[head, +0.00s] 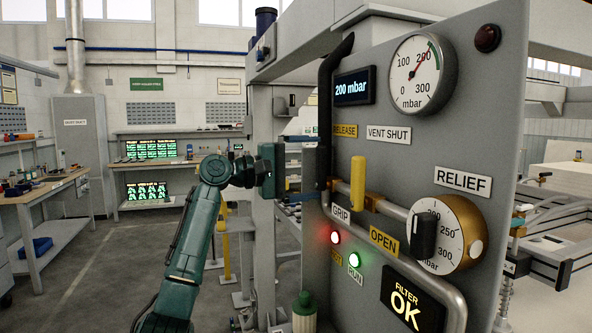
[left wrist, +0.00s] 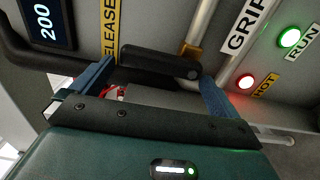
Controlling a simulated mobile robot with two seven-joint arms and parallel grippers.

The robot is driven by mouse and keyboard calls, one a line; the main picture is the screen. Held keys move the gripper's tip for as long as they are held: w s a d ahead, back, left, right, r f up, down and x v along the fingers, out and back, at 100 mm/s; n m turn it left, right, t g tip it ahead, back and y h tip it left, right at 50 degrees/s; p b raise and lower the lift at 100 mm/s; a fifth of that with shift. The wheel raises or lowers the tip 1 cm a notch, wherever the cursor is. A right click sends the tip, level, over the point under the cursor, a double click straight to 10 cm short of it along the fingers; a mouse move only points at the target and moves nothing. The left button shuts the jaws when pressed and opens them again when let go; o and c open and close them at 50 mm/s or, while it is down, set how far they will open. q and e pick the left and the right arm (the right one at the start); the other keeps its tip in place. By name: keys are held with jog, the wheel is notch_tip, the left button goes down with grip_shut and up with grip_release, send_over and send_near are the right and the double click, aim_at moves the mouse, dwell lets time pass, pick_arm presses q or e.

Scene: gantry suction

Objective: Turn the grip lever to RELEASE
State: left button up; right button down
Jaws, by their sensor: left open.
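The grip lever (left wrist: 155,64) is a dark bar in the left wrist view. Its round hub end lies by a brass fitting near the GRIP label (left wrist: 246,25), and its other end reaches toward the RELEASE label (left wrist: 111,32). My left gripper (head: 308,168) is open in front of the panel. Its blue fingers stand toward either end of the lever in the left wrist view; I cannot tell whether they touch it. In the head view the lever is hard to make out against the dark pipe. The RELEASE label (head: 344,130) is above and GRIP (head: 340,212) below.
The grey panel (head: 480,110) carries a yellow handle (head: 358,183) close right of my gripper, a RELIEF dial (head: 446,233), a round gauge (head: 422,74) and a 200 mbar display (head: 354,87). A black pipe (head: 328,105) runs down its left edge. Workbenches stand at the far left.

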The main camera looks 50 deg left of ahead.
pick_arm(q)
jog(key=b+v, duration=0.4)
jog(key=v, duration=0.9)
pick_arm(e)
jog(key=shift+w+a+f+t+y, duration=0.1)
jog(key=shift+a+f+t+y, duration=0.05)
jog(key=shift+a+f+y, duration=0.2)
jog(key=shift+w+a+f+t+y, duration=0.15)
jog(key=shift+a+y, duration=0.1)
jog(key=shift+a, duration=0.2)
pick_arm(q)
jog(key=shift+a, duration=0.1)
pick_arm(e)
jog(key=shift+d, duration=0.1)
